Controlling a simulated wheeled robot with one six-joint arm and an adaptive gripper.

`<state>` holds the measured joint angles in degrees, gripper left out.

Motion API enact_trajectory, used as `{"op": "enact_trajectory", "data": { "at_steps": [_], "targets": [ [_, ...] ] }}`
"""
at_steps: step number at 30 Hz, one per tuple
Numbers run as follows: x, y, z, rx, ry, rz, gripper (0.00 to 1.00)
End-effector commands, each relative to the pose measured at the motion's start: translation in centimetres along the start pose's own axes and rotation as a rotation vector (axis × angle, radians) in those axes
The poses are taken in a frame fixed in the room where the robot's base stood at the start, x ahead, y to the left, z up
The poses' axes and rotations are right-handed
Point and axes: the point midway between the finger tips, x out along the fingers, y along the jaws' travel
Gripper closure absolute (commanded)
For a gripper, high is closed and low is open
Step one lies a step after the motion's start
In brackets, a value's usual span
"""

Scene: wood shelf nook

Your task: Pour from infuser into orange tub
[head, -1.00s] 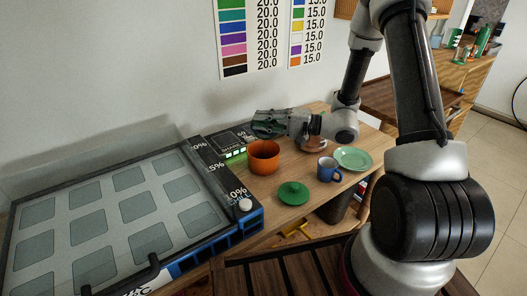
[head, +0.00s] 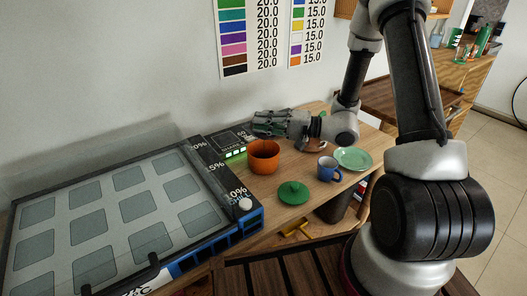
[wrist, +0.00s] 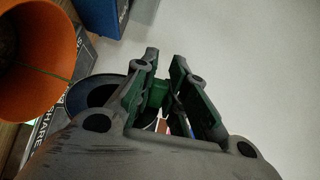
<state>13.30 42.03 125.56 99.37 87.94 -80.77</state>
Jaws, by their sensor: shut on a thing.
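The orange tub (head: 263,158) stands upright on the wood shelf top, beside the black panel; it also shows at the left of the wrist view (wrist: 45,75). My gripper (head: 262,124) is just behind and above the tub, apart from it. In the wrist view its fingers (wrist: 166,75) are shut on a green part of what looks like the infuser (wrist: 157,95). A dark round part of it (wrist: 90,95) shows left of the fingers, on the tub's side. The fingers hide much of the infuser, and I cannot see its contents.
A green lid (head: 293,192) lies in front of the tub. A blue mug (head: 328,169), a pale green plate (head: 353,158) and a brown dish (head: 315,146) sit to the right. A large framed panel (head: 120,215) fills the left; the wall is close behind.

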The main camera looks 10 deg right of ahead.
Motion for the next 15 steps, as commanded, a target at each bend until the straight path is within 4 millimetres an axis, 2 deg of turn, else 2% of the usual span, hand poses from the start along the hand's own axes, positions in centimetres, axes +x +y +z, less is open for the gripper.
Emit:
{"op": "enact_trajectory", "data": {
  "at_steps": [15],
  "targets": [
    [0.01, 0.15, 0.49, -0.057, 0.0, 0.0, 1.0]
  ]
}}
